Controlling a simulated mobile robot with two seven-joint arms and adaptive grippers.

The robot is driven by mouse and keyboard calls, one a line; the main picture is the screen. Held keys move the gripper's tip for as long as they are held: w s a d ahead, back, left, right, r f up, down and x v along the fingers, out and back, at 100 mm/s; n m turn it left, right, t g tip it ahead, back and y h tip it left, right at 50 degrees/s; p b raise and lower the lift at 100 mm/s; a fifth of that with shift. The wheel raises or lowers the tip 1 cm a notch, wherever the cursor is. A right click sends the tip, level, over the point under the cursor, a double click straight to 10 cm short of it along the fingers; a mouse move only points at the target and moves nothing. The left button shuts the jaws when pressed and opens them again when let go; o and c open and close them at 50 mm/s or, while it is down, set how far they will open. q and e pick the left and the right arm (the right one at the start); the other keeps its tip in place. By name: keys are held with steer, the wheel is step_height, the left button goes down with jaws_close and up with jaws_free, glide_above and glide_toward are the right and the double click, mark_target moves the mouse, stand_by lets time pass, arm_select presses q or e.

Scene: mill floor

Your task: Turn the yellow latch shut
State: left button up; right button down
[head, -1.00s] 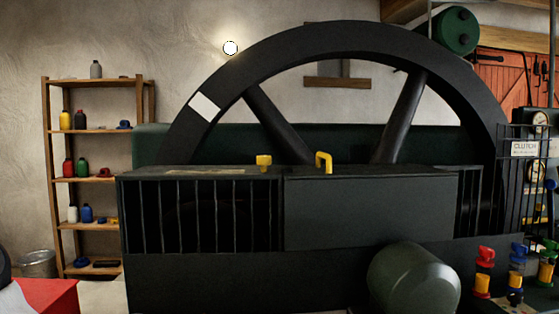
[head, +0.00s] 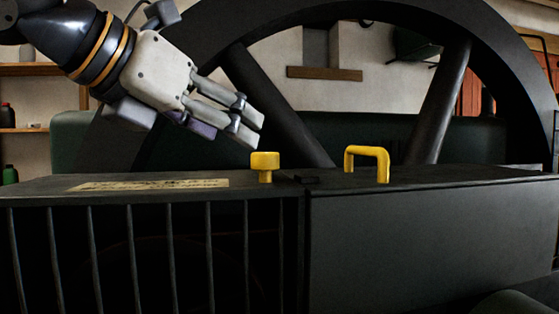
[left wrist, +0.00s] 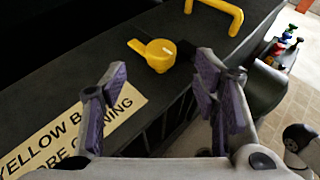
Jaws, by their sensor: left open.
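The yellow latch (head: 265,166) stands on top of the black guard box, left of the seam by the lid. In the left wrist view the latch (left wrist: 160,57) is a round knob with a short tab pointing left, away from a small black block (head: 306,179) on its other side. A yellow handle (head: 376,152) stands on the lid to the right. My left gripper (head: 252,134) is open and empty, above and just left of the latch, apart from it. In the left wrist view the latch shows beyond the gap between the fingers (left wrist: 160,92).
A label plate (head: 150,184) lies flat on the guard top (head: 45,187), left of the latch. The big dark flywheel (head: 205,45) rises behind the guard. Vertical bars (head: 130,250) form the guard's front left.

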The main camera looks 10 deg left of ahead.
mark_target(265, 155)
arm_select(q)
steer(key=shift+w+d+f+b, duration=0.55)
steer(key=shift+w+f, duration=0.35)
steer(key=x, duration=0.7)
steer(key=shift+w+r, duration=0.25)
arm_select(e)
steer(key=shift+s+a+f, duration=0.1)
steer(key=shift+s+f, duration=0.3)
steer(key=shift+s, duration=0.2)
steer(key=shift+s+f, duration=0.35)
steer(key=shift+s, duration=0.25)
arm_select(q)
steer(key=shift+c, duration=0.2)
